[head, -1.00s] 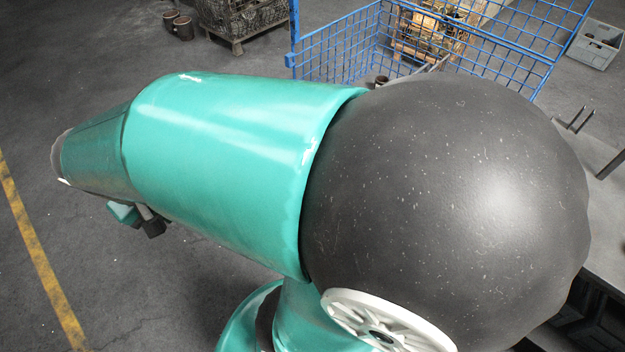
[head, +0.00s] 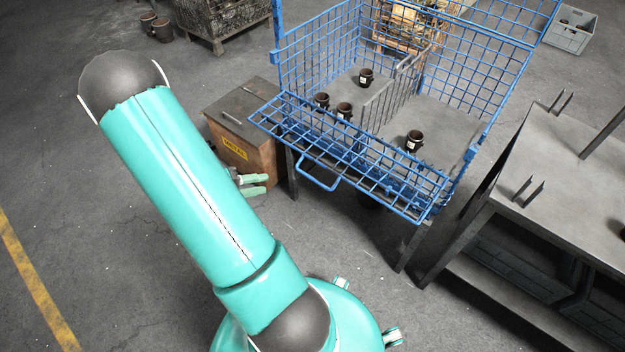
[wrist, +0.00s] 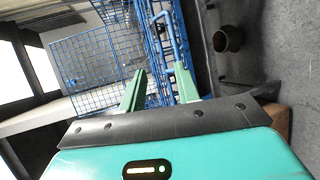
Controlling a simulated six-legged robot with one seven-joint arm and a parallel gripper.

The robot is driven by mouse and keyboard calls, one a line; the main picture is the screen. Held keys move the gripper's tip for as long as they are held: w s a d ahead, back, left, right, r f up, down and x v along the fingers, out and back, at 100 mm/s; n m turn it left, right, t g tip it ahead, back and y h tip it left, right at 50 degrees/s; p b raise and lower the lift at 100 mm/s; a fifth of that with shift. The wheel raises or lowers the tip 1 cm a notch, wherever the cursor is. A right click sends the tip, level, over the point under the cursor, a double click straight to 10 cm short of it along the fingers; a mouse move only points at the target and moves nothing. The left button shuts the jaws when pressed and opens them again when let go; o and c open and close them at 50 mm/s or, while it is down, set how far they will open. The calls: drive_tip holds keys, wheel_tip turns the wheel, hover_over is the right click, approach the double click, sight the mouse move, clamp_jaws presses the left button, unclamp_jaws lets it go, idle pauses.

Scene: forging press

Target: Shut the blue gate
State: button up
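The blue gate (head: 345,160) is a wire-mesh flap on the front of a blue mesh cage (head: 325,50). It is open, folded outward and down along its lower edge. A U-shaped handle (head: 318,184) hangs from its outer edge. My gripper (head: 264,184) is left of the handle and apart from it, beside a rusty box; its two pale green fingers are spread and empty. In the wrist view, my gripper (wrist: 160,84) points toward blue bars (wrist: 168,35), with clear space between its fingers. My arm hides the wrist in the head view.
Several dark cups (head: 414,141) stand inside the cage around a grey divider (head: 392,92). A rusty box (head: 240,115) labelled METAL stands close behind my gripper. A grey metal table (head: 560,170) is at the right. The floor at front left is clear.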

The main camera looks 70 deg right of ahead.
drive_tip(key=h, duration=0.2)
approach(313, 180)
drive_tip(key=w+a, duration=0.2)
drive_tip(key=w, duration=0.1)
drive_tip(key=shift+g, duration=0.3)
drive_tip(key=x, duration=1.4)
drive_tip(key=shift+s+a, duration=0.1)
drive_tip(key=shift+s, duration=0.2)
clamp_jaws()
